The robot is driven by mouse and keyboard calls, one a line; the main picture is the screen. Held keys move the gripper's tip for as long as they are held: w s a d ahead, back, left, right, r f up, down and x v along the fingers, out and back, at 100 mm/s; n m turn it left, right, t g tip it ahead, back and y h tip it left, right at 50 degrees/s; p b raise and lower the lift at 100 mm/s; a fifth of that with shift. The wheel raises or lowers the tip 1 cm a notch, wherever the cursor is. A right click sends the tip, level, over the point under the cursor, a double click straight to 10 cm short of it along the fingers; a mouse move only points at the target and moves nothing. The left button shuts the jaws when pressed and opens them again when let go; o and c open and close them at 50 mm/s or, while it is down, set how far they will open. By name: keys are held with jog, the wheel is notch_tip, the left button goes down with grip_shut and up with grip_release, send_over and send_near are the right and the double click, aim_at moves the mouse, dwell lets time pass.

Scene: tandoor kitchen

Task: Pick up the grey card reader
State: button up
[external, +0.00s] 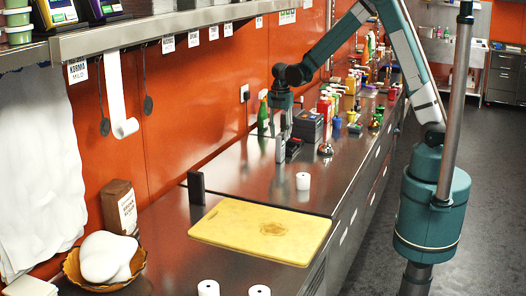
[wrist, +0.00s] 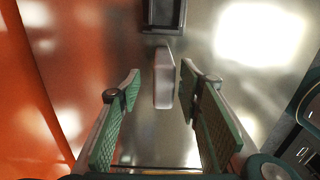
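A grey upright slab, which looks like the grey card reader (external: 281,148), stands on the steel counter below my gripper (external: 284,118). In the wrist view the card reader (wrist: 163,82) shows as a narrow pale-grey shape between the two green-padded fingers of my gripper (wrist: 158,84). The fingers are apart, with a gap visible on both sides of it. I see no contact. How far below the fingertips its top lies is hard to tell.
A dark box (external: 308,127) and green spray bottle (external: 263,115) are nearby. A white roll (external: 303,181) and yellow board (external: 262,231) lie nearer the camera.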

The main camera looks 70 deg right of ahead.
aim_at(281, 148)
jog(key=shift+f, duration=1.3)
jog(key=shift+f, duration=0.1)
jog(key=shift+s+f, duration=0.15)
jog(key=shift+f, duration=1.1)
jog(key=shift+s+f, duration=0.1)
jog(key=shift+f, duration=1.15)
jog(key=c, duration=1)
